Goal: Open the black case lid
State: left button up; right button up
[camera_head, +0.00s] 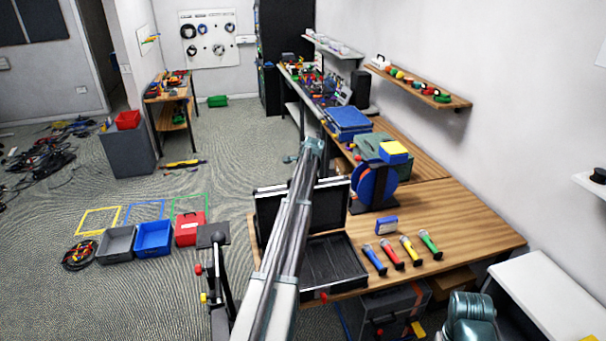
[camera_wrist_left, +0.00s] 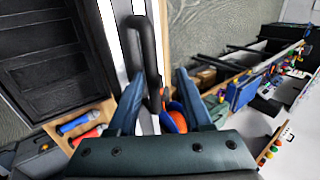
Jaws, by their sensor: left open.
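The black case stands on the wooden table in the head view. Its lid (camera_head: 330,196) is raised, roughly upright, and its compartmented base (camera_head: 334,262) lies open in front of it. My left arm crosses in front of the case and hides part of the lid; I cannot make out its gripper there. In the left wrist view my left gripper (camera_wrist_left: 158,77) is open, with a black loop handle (camera_wrist_left: 148,40) between its fingers. Whether they touch it is unclear. The dark compartments (camera_wrist_left: 40,60) show at the upper left. My right gripper is not visible.
Blue, red, yellow and green handled tools (camera_head: 403,250) lie right of the case. A small blue box (camera_head: 386,225) and a blue-orange reel (camera_head: 374,186) stand behind them. A grey bin (camera_head: 116,244), a blue bin (camera_head: 154,238) and a red box (camera_head: 189,229) are on the floor at left.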

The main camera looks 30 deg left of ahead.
pick_arm(q)
jog(key=p+v, duration=0.3)
jog(key=v, duration=0.2)
jog(key=shift+s+r, duration=0.1)
jog(key=shift+r, duration=0.1)
jog(key=shift+f, duration=0.1)
jog(key=s+d+f+n+h+b, duration=0.1)
jog(key=s+d+f+b, duration=0.35)
jog(key=d, duration=0.65)
jog(key=s+d+f+g+h+b, duration=0.1)
jog(key=s+d+f+b, duration=0.3)
jog(key=d, duration=0.8)
jog(key=s+d+f+n+h+b, duration=0.1)
jog(key=s+d+f+b, duration=0.2)
jog(key=s+d+f, duration=0.55)
jog(key=s+d+f+n+g+b, duration=0.1)
jog(key=s+d+f+b, duration=0.3)
jog(key=s+d, duration=0.7)
jog(key=s+d+f+n+g+b, duration=0.1)
jog(key=s+d+f+b, duration=0.4)
jog(key=s+d, duration=0.5)
jog(key=s+g+b, duration=0.1)
jog(key=s, duration=0.2)
jog(key=shift+d+g+h+b, duration=0.3)
jog(key=shift+d+b, duration=0.05)
jog(key=shift+d, duration=0.05)
